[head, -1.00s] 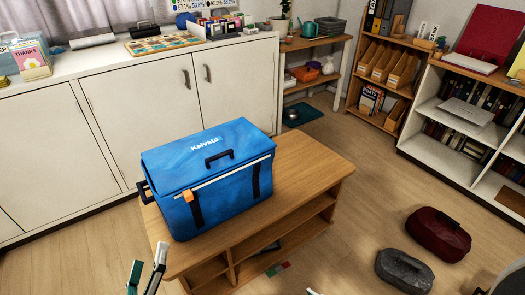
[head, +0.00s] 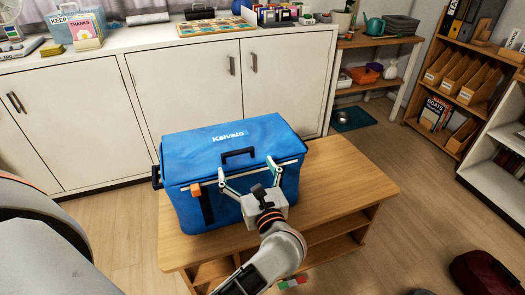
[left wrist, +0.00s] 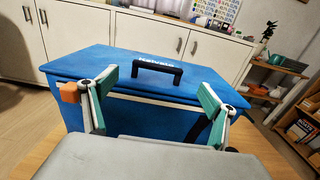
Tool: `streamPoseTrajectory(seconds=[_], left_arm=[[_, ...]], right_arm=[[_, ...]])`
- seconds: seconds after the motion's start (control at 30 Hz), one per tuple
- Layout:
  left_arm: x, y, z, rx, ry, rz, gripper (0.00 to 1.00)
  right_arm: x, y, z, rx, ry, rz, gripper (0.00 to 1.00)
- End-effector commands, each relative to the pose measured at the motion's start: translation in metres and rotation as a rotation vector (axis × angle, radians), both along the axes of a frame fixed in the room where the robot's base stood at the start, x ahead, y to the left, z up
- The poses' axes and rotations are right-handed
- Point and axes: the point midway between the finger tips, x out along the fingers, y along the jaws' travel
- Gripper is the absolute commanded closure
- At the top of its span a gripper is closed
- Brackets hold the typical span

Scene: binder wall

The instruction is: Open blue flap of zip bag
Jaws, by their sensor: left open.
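The blue zip bag (head: 280,190), marked Kelvato, stands upright on the wooden table. Its blue flap (head: 205,148) lies closed on top, with a black handle (head: 238,154) at the front. An orange zip tab (head: 195,189) hangs at the front left; it also shows in the left wrist view (left wrist: 70,92). My left gripper (head: 247,168) is open and empty at the bag's front. Its fingers stand apart on either side of the handle, which shows between them in the left wrist view (left wrist: 157,72). Contact with the bag cannot be told. My right gripper is out of view.
The wooden table (head: 345,180) has bare top to the right of the bag. White cabinets (head: 190,85) stand close behind. A small shelf (head: 375,40) and a bookcase (head: 465,70) stand right. A dark red bag (head: 485,275) lies on the floor.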

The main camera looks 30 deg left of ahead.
Motion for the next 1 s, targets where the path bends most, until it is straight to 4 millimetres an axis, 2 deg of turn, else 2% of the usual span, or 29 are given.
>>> streamPoseTrajectory(seconds=[0.5, 0.87, 0.9, 1.0], left_arm=[[0.044, 0.052, 0.001, 0.007, 0.001, 0.001, 0.14], [0.048, 0.058, 0.001, 0.005, 0.001, 0.001, 0.14], [0.048, 0.058, 0.001, 0.005, 0.001, 0.001, 0.17], [0.048, 0.058, 0.001, 0.006, 0.0, 0.001, 0.42]], right_arm=[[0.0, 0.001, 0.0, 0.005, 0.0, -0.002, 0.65], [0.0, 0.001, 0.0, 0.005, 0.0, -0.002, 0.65], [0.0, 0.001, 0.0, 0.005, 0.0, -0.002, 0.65], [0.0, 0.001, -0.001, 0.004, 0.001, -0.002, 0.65]])
